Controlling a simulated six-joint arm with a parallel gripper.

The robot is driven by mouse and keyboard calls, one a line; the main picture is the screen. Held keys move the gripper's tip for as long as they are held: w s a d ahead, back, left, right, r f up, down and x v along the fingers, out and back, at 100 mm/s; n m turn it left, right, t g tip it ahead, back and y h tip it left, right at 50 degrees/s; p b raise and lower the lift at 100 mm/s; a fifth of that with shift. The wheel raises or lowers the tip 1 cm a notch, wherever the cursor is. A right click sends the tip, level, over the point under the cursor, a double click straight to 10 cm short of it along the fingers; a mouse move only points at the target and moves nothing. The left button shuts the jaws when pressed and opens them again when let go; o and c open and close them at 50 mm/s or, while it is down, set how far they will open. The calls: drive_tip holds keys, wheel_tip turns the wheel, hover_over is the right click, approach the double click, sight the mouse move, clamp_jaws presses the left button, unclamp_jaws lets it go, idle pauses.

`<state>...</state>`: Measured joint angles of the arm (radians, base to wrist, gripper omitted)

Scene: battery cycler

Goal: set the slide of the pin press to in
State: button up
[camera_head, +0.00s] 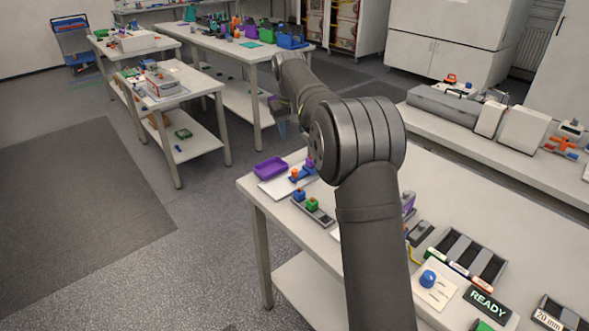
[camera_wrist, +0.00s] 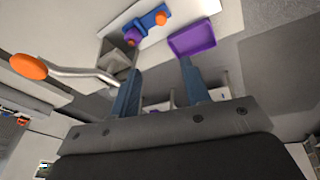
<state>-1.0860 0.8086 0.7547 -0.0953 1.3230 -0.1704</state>
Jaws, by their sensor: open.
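My gripper (camera_wrist: 158,67) is open, with nothing seen between its two blue fingers. In the head view it (camera_head: 282,128) hangs small beyond the table's far left corner. A blue fixture (camera_wrist: 152,22) with orange and purple parts lies on a white sheet beyond the fingertips; it also shows in the head view (camera_head: 303,175). A bent metal lever (camera_wrist: 85,73) with an orange knob (camera_wrist: 28,65) stands left of the fingers, by a grey block (camera_wrist: 118,60). I cannot tell which of these is the pin press, nor how its slide is set.
A purple tray (camera_head: 271,168) sits at the table's far left corner. Green and blue blocks (camera_head: 305,203) stand on a grey strip. My arm hides the table's middle. A READY sign (camera_head: 488,305) and a blue button (camera_head: 428,278) are at the right.

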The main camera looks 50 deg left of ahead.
drive_tip(key=s+d+m+y, duration=0.1)
drive_tip(key=s+d+m, duration=0.15)
drive_tip(key=m, duration=0.25)
approach(295, 170)
drive_tip(key=shift+m+t, duration=0.3)
drive_tip(key=shift+t, duration=0.1)
drive_tip(key=x, duration=0.9)
drive_tip(key=shift+s+f, duration=0.2)
drive_tip(key=shift+s, duration=0.2)
drive_tip(key=shift+c, duration=0.2)
